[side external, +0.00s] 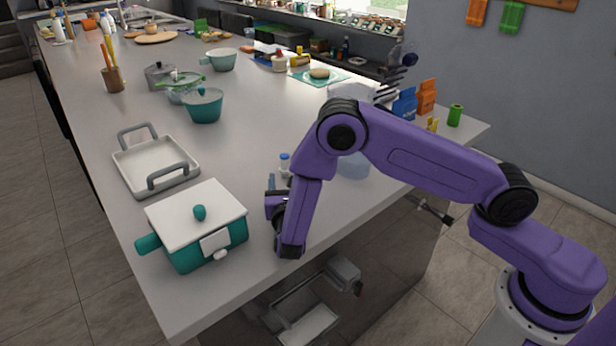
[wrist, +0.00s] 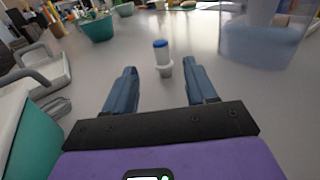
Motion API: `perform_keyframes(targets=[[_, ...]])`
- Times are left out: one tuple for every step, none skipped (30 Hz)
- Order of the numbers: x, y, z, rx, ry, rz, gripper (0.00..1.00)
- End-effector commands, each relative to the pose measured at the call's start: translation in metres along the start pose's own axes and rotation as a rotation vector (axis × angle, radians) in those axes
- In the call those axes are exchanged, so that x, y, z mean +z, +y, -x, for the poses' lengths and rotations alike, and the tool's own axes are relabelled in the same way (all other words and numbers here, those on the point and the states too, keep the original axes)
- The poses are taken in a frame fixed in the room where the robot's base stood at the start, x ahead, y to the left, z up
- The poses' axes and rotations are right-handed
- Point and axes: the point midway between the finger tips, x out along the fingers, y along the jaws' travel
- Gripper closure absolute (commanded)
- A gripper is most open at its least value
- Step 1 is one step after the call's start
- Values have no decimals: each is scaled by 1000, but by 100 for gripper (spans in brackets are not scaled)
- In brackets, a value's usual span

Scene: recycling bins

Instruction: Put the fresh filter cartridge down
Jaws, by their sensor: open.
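The filter cartridge is a small white cylinder with a blue cap (wrist: 162,58). It stands upright on the grey countertop, and in the side external view it shows just beyond my gripper (side external: 284,164). My gripper (side external: 271,183) is low over the counter with its blue fingers spread. In the wrist view the cartridge is centred in line with the gap between the fingertips (wrist: 161,78), at or just past them. A clear space shows on both sides of it, so the fingers are not touching it.
A clear bluish container (wrist: 262,45) stands to the right, partly behind my arm in the side view. A teal pot with a white lid (side external: 206,225) is close on the left, with a white tray (side external: 155,165) behind it. Teal bowls (side external: 203,105) stand farther back.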

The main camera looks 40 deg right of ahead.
Motion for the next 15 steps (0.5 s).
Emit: perform_keyframes(targets=[[0, 0, 1, 0, 0, 0, 44], [0, 0, 2, 0, 0, 0, 44], [0, 0, 2, 0, -1, 0, 44], [0, 0, 2, 0, -1, 0, 44], [0, 0, 2, 0, 0, -1, 44], [2, -1, 2, -4, 3, -4, 44], [3, -2, 2, -9, 6, -10, 44], [6, -4, 3, -19, 13, -17, 44], [10, -9, 3, -37, 25, -34, 44], [15, -14, 4, -56, 38, -50, 44], [20, -19, 6, -78, 54, -70, 44], [27, -28, 8, -111, 80, -101, 44], [32, -36, 11, -140, 104, -129, 44], [38, -44, 14, -171, 129, -159, 44], [45, -56, 20, -213, 167, -200, 44]])
